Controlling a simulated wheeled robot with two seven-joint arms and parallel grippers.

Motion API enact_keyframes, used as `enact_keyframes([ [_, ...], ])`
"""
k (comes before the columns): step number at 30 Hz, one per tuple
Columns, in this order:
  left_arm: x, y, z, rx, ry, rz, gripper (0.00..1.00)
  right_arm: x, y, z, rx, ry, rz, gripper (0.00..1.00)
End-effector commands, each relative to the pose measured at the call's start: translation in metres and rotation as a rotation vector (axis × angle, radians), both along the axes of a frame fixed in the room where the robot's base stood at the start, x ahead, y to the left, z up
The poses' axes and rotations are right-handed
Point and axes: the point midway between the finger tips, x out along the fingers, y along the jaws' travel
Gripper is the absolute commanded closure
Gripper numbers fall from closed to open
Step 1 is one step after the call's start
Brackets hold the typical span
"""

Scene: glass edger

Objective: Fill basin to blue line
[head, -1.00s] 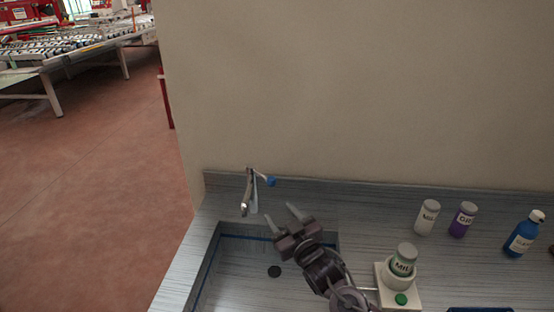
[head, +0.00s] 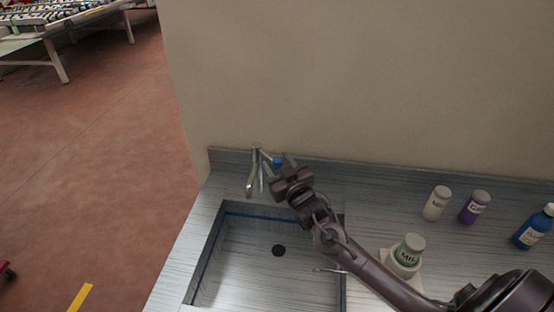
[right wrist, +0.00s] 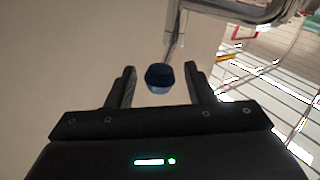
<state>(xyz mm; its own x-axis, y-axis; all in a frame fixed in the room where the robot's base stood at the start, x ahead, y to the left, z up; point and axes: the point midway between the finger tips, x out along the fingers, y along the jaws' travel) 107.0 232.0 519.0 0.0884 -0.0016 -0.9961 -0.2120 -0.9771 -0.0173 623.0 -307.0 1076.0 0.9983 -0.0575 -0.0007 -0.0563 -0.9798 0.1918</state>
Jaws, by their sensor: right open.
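The basin (head: 235,270) is sunk in the counter, with a blue line (head: 209,243) along its inner wall and a dark round drain (head: 278,250) in its floor. No water shows in it. The tap (head: 251,178) stands behind the basin, and its blue-ended handle (head: 277,161) points right. My right gripper (head: 279,167) is at that handle. In the right wrist view the blue knob (right wrist: 159,76) sits between the open fingers (right wrist: 160,88), with a gap on both sides. My left gripper is not in view.
A green-labelled jar (head: 409,250) stands on a white device right of the basin. A white jar (head: 437,203), a purple jar (head: 474,207) and a blue bottle (head: 534,227) stand further right. The wall (head: 370,80) rises close behind the tap.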

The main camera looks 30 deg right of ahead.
Motion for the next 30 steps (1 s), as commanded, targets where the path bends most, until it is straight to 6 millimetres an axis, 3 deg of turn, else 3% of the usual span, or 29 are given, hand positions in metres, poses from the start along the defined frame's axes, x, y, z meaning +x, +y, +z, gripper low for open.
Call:
enact_keyframes([
  [11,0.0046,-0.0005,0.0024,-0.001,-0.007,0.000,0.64,0.0076,-0.0002,-0.0007,0.000,0.001,0.001,0.52],
  [22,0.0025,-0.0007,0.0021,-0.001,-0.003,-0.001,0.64,0.0074,-0.0002,-0.0005,0.000,0.001,0.000,0.98],
  [30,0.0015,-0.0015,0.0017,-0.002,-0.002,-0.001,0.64,0.0073,0.0002,-0.0005,0.001,0.001,-0.006,1.00],
])
